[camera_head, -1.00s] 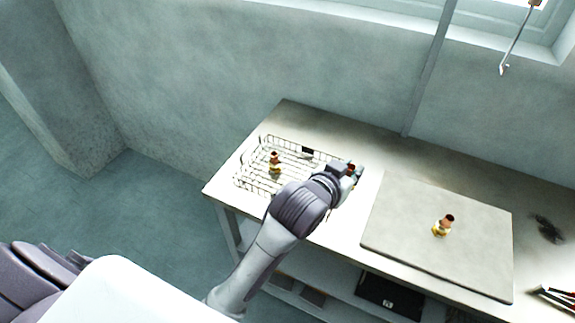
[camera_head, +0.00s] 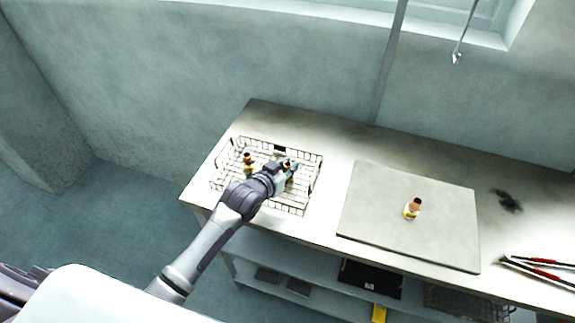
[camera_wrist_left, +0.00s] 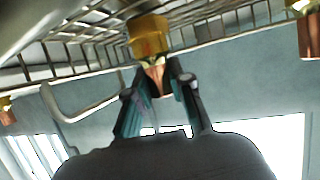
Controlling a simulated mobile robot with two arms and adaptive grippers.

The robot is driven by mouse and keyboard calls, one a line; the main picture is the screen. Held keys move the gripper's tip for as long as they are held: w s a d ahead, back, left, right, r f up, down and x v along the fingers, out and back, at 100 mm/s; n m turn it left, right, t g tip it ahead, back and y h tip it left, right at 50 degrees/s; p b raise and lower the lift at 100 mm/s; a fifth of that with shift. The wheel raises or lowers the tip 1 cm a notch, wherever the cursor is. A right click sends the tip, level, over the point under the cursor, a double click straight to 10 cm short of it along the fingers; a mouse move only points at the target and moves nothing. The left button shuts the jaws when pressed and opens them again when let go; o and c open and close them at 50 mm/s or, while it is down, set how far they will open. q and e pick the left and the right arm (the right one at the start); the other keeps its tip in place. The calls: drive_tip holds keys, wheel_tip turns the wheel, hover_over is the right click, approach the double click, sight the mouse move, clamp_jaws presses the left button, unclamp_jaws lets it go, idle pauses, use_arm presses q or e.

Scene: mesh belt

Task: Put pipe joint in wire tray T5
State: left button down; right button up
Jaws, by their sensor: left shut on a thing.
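In the left wrist view the joint's brass part (camera_wrist_left: 149,36) shows beyond the fingertips (camera_wrist_left: 153,82), close to the wire mesh (camera_wrist_left: 205,30). I cannot tell whether it touches the mesh. A second pipe joint (camera_head: 248,159) stands in the tray's left part. A third pipe joint (camera_head: 412,207) stands on the grey board. My right gripper is not in view.
The flat grey board (camera_head: 370,215) lies right of the tray, with a bare bench strip between. Red-handled pliers (camera_head: 540,270) and a dark stain (camera_head: 507,200) are farther right. A wall and upright post (camera_head: 388,70) stand behind the bench.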

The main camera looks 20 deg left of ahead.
use_arm(q)
drive_tip(key=shift+f, duration=0.15)
drive_tip(key=shift+f, duration=0.2)
drive_tip(key=c, duration=1)
unclamp_jaws()
drive_tip(key=shift+c, duration=0.2)
drive_tip(key=shift+r, duration=0.25)
drive_tip(key=shift+s+a, duration=0.1)
drive_tip(key=shift+s, duration=0.25)
drive_tip(key=b+v, duration=0.1)
drive_tip(key=v, duration=1)
drive_tip(key=shift+b, duration=0.3)
drive_tip(key=shift+s, duration=0.1)
